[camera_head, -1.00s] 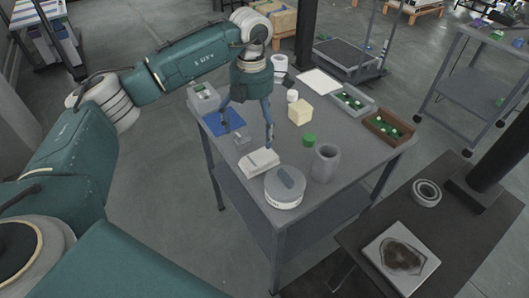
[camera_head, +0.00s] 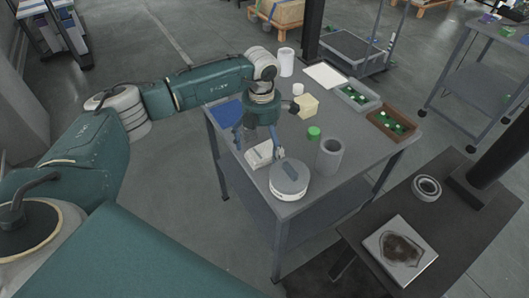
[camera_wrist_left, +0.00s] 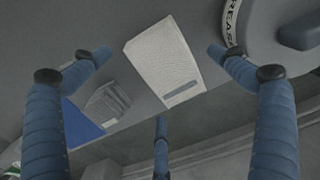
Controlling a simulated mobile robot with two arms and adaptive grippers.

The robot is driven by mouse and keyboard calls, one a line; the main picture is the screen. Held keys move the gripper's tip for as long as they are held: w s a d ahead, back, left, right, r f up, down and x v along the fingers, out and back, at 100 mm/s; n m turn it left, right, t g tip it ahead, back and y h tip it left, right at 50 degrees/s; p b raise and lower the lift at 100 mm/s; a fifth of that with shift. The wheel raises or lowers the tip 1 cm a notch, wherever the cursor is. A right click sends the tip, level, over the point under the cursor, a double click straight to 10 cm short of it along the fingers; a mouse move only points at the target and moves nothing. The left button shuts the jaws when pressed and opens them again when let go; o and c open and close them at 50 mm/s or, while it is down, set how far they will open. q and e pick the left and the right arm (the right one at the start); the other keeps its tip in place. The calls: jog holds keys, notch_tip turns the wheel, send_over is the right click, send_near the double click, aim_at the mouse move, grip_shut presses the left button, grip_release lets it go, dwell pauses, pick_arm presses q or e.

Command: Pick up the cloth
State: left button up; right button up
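The cloth (camera_head: 259,157) is a white folded pad with a grey stripe, lying flat near the left edge of the grey table. In the left wrist view the cloth (camera_wrist_left: 160,52) lies between the finger tips, with its grey stripe at the lower right. My left gripper (camera_head: 258,146) is open over the cloth, one finger on each side. The height of the fingertips above the cloth is hard to tell. My right gripper is not in view.
A round grease tin (camera_head: 290,178) stands close to the cloth on the right. A grey cylinder (camera_head: 329,158), green cap (camera_head: 314,133) and yellow block (camera_head: 307,106) stand beyond. A blue sheet (camera_head: 228,113) and small grey block (camera_wrist_left: 107,103) lie left of the cloth.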

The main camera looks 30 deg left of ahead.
aim_at(262, 147)
pick_arm(q)
jog(key=c, duration=1.1)
jog(key=shift+r, duration=0.5)
notch_tip(262, 147, up, 19)
jog(key=b, duration=0.2)
jog(key=shift+b, duration=0.3)
jog(key=shift+r, duration=0.1)
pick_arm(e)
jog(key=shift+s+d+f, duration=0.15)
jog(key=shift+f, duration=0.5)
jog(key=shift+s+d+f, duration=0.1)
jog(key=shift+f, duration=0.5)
